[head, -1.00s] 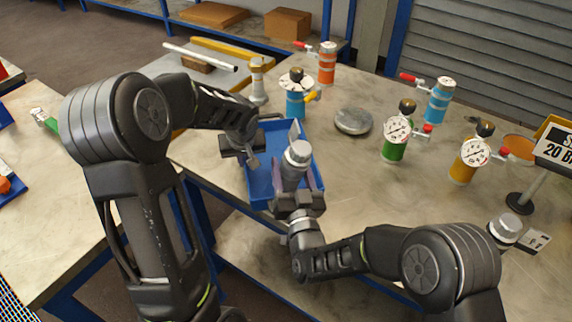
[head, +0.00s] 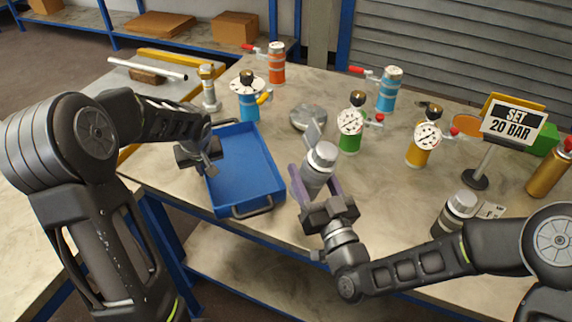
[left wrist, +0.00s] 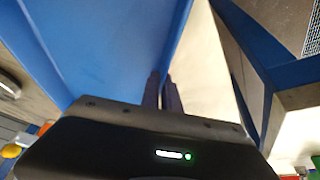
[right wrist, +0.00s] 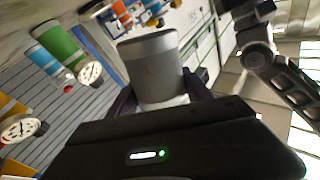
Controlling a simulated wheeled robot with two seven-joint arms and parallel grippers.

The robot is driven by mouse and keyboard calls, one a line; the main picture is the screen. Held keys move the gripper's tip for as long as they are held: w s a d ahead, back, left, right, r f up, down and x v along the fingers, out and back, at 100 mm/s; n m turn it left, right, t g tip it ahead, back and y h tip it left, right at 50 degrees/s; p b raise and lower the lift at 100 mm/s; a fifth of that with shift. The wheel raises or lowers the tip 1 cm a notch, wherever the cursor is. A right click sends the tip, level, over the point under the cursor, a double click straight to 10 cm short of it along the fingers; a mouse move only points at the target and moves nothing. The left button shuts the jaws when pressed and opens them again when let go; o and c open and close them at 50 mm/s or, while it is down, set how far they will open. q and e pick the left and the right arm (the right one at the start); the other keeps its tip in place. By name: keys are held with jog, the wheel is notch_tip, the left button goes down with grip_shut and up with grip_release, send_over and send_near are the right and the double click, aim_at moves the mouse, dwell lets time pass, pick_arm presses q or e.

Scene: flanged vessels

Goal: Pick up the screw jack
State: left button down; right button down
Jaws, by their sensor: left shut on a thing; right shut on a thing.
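My right gripper (head: 316,190) is shut on a grey cylinder with a silver cap (head: 319,165), held upright above the table just right of the blue tray. The cylinder fills the right wrist view (right wrist: 155,70) between the fingers. My left gripper (head: 208,162) is shut on the left wall of the blue tray (head: 250,208); in the left wrist view its fingers (left wrist: 163,90) meet at the tray's wall. A slim silver post with a flared base and brass-coloured collar (head: 209,90) stands upright behind the tray. I cannot tell which piece is the screw jack.
The tray looks empty. Blue (head: 249,104), orange (head: 277,64), green (head: 350,132) and yellow (head: 420,150) vessels stand behind. A round metal disc (head: 308,118) lies behind the held cylinder. A capped dark cylinder (head: 455,212) and a "SET 20 BAR" sign (head: 513,122) are at right.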

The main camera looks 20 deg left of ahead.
jog(key=shift+n+g, duration=0.4)
jog(key=shift+n, duration=0.1)
jog(key=d, duration=0.2)
jog(key=d+r, duration=0.1)
jog(key=d, duration=0.1)
jog(key=shift+r, duration=0.1)
jog(key=shift+d+r+n+g+h, duration=0.25)
jog(key=shift+d+n+h, duration=0.15)
jog(key=shift+d, duration=0.4)
jog(key=shift+d+r+n+g+h, duration=0.3)
jog(key=shift+d+n, duration=0.1)
jog(key=shift+d, duration=0.4)
pick_arm(q)
jog(key=c, duration=1.5)
grip_release()
jog(key=v, duration=1.2)
jog(key=shift+a, duration=0.1)
